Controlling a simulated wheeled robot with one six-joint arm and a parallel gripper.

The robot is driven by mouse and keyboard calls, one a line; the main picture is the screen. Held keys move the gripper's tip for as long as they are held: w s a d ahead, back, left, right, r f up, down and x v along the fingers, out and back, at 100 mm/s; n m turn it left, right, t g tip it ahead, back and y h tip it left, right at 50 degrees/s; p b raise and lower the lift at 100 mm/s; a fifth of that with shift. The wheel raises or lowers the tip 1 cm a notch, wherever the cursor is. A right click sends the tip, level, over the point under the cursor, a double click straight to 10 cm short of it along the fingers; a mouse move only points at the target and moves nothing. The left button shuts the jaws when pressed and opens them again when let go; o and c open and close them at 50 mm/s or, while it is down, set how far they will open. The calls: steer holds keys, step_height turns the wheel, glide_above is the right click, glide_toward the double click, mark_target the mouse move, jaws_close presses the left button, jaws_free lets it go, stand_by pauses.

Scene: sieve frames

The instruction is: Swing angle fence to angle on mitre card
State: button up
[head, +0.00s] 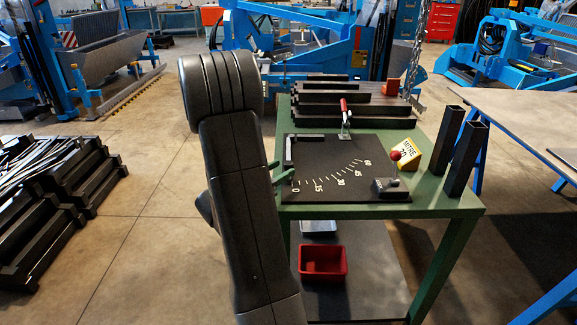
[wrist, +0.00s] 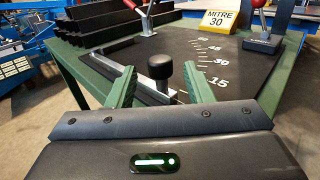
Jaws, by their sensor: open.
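The mitre card (head: 409,151) is a yellow block at the plate's right; in the wrist view (wrist: 228,20) it reads "MITRE 30". The angle fence (head: 289,155) is a bar at the left of the black plate (head: 325,160), partly hidden by my arm in the head view. In the wrist view the fence (wrist: 126,73) carries an upright black knob (wrist: 160,69) near its near end, on the low side of the 15 mark. My gripper (wrist: 160,82) is open, its green fingers on either side of the knob, with gaps showing. Whether the knob lies fully between the fingertips is unclear.
A red-handled clamp (head: 344,115) stands at the plate's back edge. A red-ball lever (head: 395,170) sits at its front right. Dark bars (head: 350,115) lie behind, and two upright tubes (head: 465,155) stand at right. The marked scale area is clear.

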mark_target(285, 167)
steer(key=shift+x, duration=1.95)
jaws_close()
